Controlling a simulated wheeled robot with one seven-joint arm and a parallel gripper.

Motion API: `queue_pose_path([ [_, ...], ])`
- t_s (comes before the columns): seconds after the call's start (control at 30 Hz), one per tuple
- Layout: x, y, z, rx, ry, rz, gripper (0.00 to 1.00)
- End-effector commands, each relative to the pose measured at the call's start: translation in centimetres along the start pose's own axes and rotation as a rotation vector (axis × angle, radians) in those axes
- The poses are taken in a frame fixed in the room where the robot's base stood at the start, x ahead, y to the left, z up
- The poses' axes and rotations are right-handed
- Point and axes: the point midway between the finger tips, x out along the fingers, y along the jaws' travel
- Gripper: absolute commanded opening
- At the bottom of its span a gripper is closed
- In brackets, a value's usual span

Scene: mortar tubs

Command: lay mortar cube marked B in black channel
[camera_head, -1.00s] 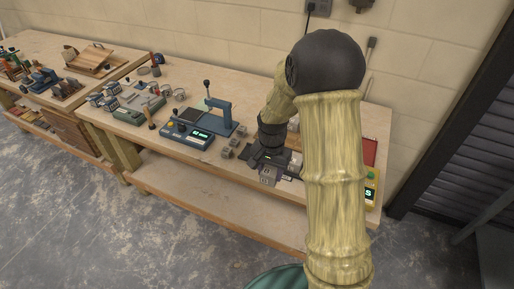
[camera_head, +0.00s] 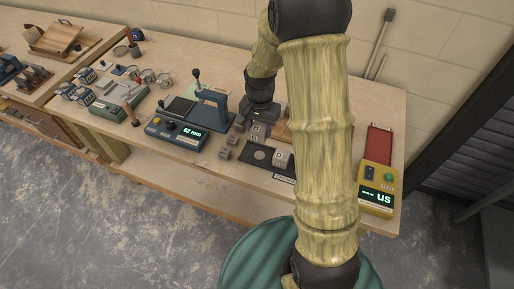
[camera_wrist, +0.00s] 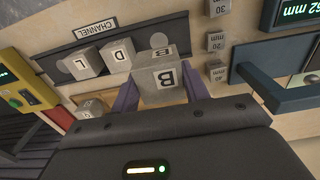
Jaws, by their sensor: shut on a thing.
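My gripper (camera_wrist: 167,97) is shut on the mortar cube marked B (camera_wrist: 167,78), with a purple finger on each side. In the head view my gripper (camera_head: 258,130) is above the bench, behind the channel, and my arm hides part of the area. The black channel (camera_wrist: 180,28) is a dark strip with a CHANNEL label; it also shows in the head view (camera_head: 240,153). A pale round spot (camera_wrist: 158,40) lies on it, near cube B. Cubes marked D (camera_wrist: 118,55) and L (camera_wrist: 86,62) appear to stand in the channel beside that spot.
Another marked cube (camera_wrist: 92,109) is at the lower left in the wrist view. Small blocks marked in mm (camera_wrist: 216,41) stand right of the channel. A blue press (camera_head: 212,105) with a 62 mm display and a yellow meter (camera_head: 376,190) flank the area.

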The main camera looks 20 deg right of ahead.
Motion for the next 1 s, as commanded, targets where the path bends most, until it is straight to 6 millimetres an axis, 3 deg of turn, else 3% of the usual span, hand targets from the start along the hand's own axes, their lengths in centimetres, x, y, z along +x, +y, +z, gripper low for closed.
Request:
queue_pose_path([
  [0.33,0.5,0.1,0.0,0.001,-0.002,0.001,0.15],
  [0.7,5.7,-0.2,0.2,-0.006,-0.001,0.001,0.15],
  [1.0,5.9,-0.3,0.1,-0.007,0.000,0.000,0.15],
])
